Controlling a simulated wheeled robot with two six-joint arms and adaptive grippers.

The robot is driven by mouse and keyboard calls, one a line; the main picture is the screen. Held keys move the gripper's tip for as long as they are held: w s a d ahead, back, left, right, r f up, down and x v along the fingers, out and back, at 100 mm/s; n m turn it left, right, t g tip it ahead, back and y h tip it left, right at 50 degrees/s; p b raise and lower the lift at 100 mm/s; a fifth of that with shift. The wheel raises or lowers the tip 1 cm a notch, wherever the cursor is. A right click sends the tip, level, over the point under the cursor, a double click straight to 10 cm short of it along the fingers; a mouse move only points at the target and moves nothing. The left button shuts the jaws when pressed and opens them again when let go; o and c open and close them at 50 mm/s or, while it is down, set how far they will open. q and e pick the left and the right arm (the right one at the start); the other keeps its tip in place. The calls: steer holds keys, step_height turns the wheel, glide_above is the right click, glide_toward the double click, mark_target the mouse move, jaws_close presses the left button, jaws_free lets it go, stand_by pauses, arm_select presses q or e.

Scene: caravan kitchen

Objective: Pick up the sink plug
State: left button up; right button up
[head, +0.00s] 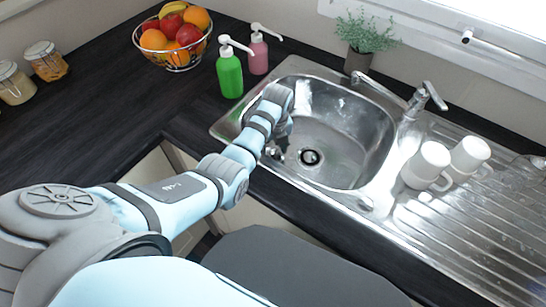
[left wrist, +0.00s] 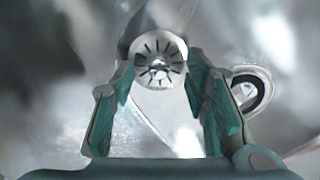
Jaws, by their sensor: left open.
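A round, pale metal disc with dark radial slots, which looks like the sink plug (left wrist: 160,50), shows at the upper middle of the left wrist view. My left gripper (left wrist: 160,76) is open, with one teal-padded finger on either side of the disc's lower part. I cannot tell whether the fingers touch it. In the head view my left gripper (head: 279,150) is down inside the sink basin (head: 345,125), left of the dark drain hole (head: 310,157). My arm hides part of the basin there, and the plug is not clear in that view. My right gripper is not in view.
A green soap bottle (head: 230,75) and a pink one (head: 258,55) stand behind the basin's left corner. The tap (head: 415,103) is at the back right. Two white mugs (head: 427,163) (head: 469,154) stand on the drainer. A fruit basket (head: 178,58) and a potted plant (head: 358,62) are farther back.

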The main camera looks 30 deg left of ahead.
arm_select(q)
step_height(320, 180, down, 2)
steer(key=shift+f, duration=0.1)
steer(key=shift+s+r, duration=0.15)
steer(key=shift+r, duration=0.1)
steer(key=shift+c, duration=0.4)
jaws_close()
steer(key=shift+r, duration=0.1)
